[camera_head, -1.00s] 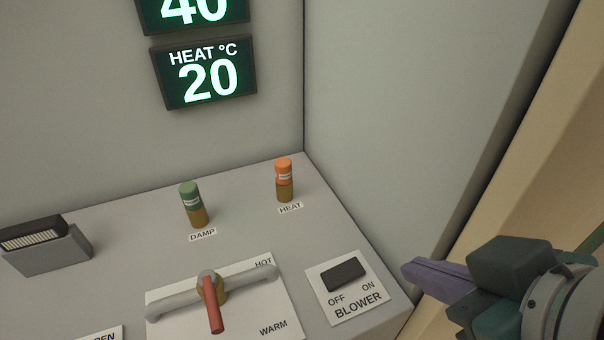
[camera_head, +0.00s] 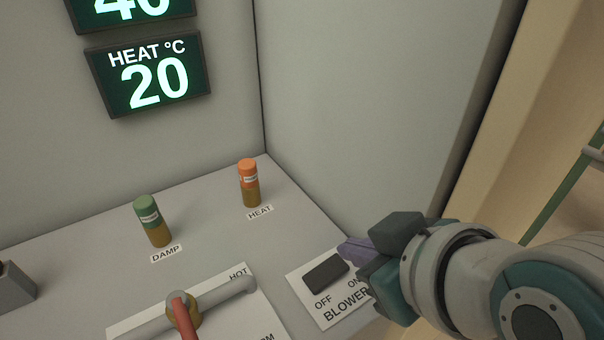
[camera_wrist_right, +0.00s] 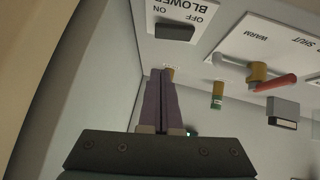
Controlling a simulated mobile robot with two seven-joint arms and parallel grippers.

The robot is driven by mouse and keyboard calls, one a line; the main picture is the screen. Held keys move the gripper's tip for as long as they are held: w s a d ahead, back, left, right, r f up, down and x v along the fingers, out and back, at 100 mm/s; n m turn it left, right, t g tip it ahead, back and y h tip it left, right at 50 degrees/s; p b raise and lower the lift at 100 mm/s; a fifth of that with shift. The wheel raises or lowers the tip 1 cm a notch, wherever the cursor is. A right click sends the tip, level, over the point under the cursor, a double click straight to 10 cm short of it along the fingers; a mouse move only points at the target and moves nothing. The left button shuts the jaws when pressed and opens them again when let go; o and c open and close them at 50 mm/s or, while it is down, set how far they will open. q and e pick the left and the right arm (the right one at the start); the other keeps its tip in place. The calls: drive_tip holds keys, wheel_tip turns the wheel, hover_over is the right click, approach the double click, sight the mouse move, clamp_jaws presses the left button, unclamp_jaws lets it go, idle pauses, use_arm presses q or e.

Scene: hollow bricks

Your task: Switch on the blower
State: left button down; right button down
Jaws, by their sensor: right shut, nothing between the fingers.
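The blower switch (camera_head: 326,272) is a dark rocker on a white plate (camera_head: 318,307) marked OFF, ON and BLOWER, at the right end of the grey panel. It also shows in the right wrist view (camera_wrist_right: 175,32), near the top. My right gripper (camera_head: 345,247) has purple fingers and is shut with nothing in it. In the head view its fingertips appear close to the ON side of the switch; I cannot tell whether they touch. In the right wrist view the fingertips (camera_wrist_right: 161,72) show apart from the switch. My left gripper is not in view.
A lever with a red handle (camera_head: 183,318) sits on a HOT/WARM plate left of the switch. A green DAMP lamp (camera_head: 147,209) and an orange HEAT lamp (camera_head: 248,174) stand behind. A display (camera_head: 150,75) reads HEAT 20. A grey wall (camera_head: 360,110) rises at the right.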

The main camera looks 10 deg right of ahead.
sight(322, 263)
drive_tip(key=b+x, duration=0.1)
drive_tip(key=x, duration=0.3)
drive_tip(key=shift+f, duration=0.1)
drive_tip(key=f, duration=0.2)
drive_tip(key=shift+w+d+f, duration=0.1)
drive_tip(key=shift+d+f, duration=0.1)
drive_tip(key=shift+f, duration=0.05)
drive_tip(key=shift+d+f+b, duration=0.15)
drive_tip(key=shift+f+b, duration=0.2)
drive_tip(key=shift+f, duration=0.35)
drive_tip(key=shift+w+d+f+y, duration=0.15)
drive_tip(key=shift+f+y, duration=0.1)
drive_tip(key=shift+y, duration=0.15)
drive_tip(key=shift+s+a+r+p, duration=0.15)
drive_tip(key=shift+s+a+p, duration=0.15)
drive_tip(key=shift+a+p, duration=0.3)
drive_tip(key=shift+a, duration=0.2)
